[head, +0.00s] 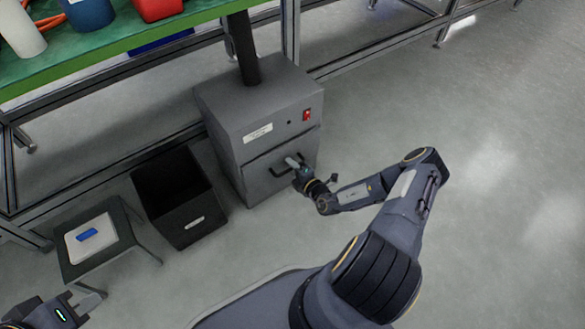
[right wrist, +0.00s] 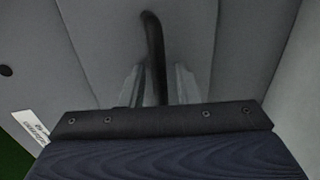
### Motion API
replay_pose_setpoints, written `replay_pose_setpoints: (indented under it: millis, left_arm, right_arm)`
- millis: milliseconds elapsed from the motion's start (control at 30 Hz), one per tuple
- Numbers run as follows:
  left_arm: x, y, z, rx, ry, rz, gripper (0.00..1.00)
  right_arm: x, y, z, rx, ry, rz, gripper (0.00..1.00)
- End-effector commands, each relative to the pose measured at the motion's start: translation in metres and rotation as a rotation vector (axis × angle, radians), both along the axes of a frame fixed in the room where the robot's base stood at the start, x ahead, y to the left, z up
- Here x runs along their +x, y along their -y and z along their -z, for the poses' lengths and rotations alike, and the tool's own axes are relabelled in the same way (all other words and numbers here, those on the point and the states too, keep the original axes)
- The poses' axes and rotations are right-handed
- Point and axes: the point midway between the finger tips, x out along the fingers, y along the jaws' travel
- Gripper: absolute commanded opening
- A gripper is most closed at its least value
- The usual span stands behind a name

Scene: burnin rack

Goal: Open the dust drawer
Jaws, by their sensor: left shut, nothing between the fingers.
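The dust drawer (head: 258,181) is the lower front of a grey cabinet, and its front looks about flush with the cabinet. Its dark bar handle (head: 280,172) also shows in the right wrist view (right wrist: 154,50). My right gripper (head: 293,162) is at the handle. In the right wrist view its two pale fingers (right wrist: 158,82) stand on either side of the bar, with gaps visible between them and it. Whether a finger touches the bar is unclear.
A black open bin (head: 192,217) stands just left of the cabinet. Left of it is a small stool (head: 119,232) with a white pad and a blue item. A green-topped bench (head: 120,42) is behind. The cabinet has a red switch (head: 306,115). Floor to the right is clear.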

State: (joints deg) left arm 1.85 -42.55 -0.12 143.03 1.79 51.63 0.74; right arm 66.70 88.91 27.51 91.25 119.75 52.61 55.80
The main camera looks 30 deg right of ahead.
Motion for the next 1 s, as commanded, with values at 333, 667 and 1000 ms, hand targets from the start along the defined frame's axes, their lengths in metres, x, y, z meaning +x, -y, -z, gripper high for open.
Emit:
replay_pose_setpoints:
  millis: [333,667,1000]
  left_arm:
    - [0.0,0.0,0.0,0.0,0.0,0.0,0.0]
    - [0.0,0.0,-0.003,0.0,0.0,0.0,0.0]
    - [0.0,0.0,-0.023,0.0,0.0,0.0,0.0]
  right_arm:
    - [0.0,0.0,0.0,-0.001,0.0,0.0,0.0]
    - [-0.006,0.001,-0.001,-0.001,-0.001,0.0,0.0]
    - [-0.066,0.005,-0.002,0.002,-0.004,0.002,0.0]
